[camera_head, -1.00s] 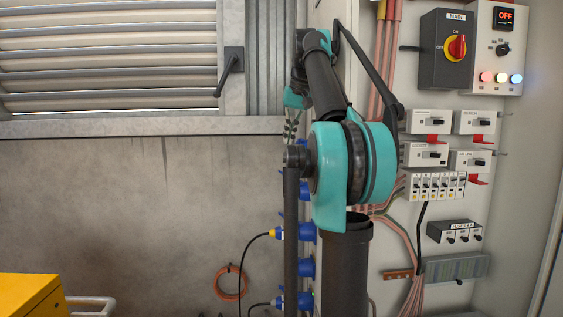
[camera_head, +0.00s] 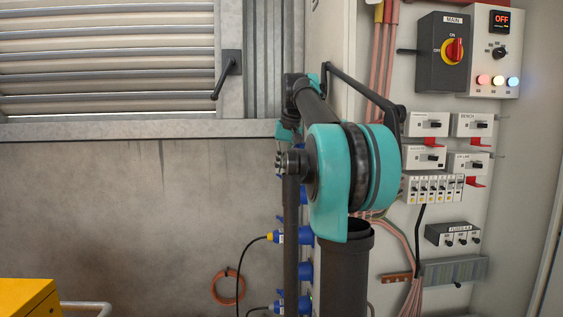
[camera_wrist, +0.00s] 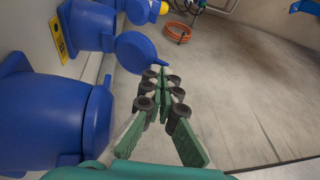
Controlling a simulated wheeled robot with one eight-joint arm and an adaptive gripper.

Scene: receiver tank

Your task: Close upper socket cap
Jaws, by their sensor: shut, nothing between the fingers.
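In the wrist view my gripper (camera_wrist: 163,78) is shut and empty, with its green fingers together. A blue socket cap (camera_wrist: 142,52) juts out from its socket just left of the fingertips. I cannot tell whether they touch. Larger blue sockets (camera_wrist: 50,120) fill the left side, nearer the camera. In the head view the blue sockets stand in a column on the cabinet side, with a plugged one (camera_head: 305,235) below the arm. The upper sockets are largely hidden by my arm, and my gripper is mostly hidden there too.
A yellow plug with a black cable (camera_head: 270,237) sticks out left of the column. An orange hose coil (camera_head: 228,287) hangs on the wall. The switch panel (camera_head: 430,150) is on the right. A yellow cabinet (camera_head: 28,298) stands lower left.

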